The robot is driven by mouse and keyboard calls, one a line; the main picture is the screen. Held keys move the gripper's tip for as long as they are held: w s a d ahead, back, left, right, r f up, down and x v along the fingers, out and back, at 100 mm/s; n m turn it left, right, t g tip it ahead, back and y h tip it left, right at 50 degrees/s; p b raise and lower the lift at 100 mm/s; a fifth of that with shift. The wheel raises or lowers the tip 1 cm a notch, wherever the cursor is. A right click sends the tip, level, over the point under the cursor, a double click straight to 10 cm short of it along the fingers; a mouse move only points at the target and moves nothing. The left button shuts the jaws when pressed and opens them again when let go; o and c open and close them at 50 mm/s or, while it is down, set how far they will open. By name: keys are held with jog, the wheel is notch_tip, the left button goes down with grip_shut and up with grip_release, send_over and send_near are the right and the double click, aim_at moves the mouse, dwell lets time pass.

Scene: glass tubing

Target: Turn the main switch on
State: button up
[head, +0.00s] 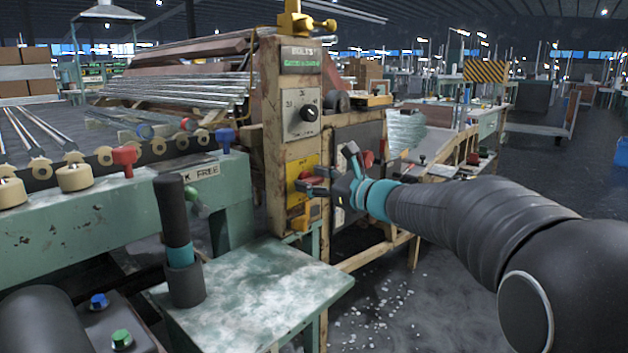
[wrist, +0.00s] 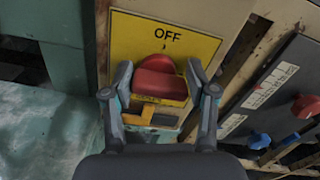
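A red switch handle (wrist: 160,82) sits on a yellow plate (wrist: 190,43) marked OFF, on the front of a pale worn post. In the head view, the yellow plate (head: 296,170) is on the lower part of the post, partly behind my fingers. My gripper (head: 310,183) is in front of the plate. In the wrist view its fingers are apart, one to the left and one to the right of the red handle. I cannot tell whether either finger touches it. A yellow part lies below the handle, between the fingers.
A black rotary knob (head: 309,113) on a grey plate is higher on the post. A dark panel with a red knob (wrist: 305,106) and a blue knob (wrist: 259,141) is to the right. A green table (head: 255,290) stands below left.

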jog(key=c, duration=0.3)
jog(key=shift+r+m+p, duration=0.2)
jog(key=shift+m+p, duration=0.65)
jog(key=shift+m, duration=0.05)
jog(key=shift+c, duration=0.2)
jog(key=shift+w+f+m+p, duration=0.1)
jog(key=shift+f+m+p, duration=0.25)
jog(key=shift+m, duration=0.55)
jog(key=shift+c, duration=0.2)
jog(key=shift+r, duration=0.1)
jog(key=o, duration=1.2)
jog(key=shift+d, duration=0.1)
jog(key=shift+c, duration=0.2)
jog(key=shift+d, duration=0.1)
jog(key=v, duration=1.2)
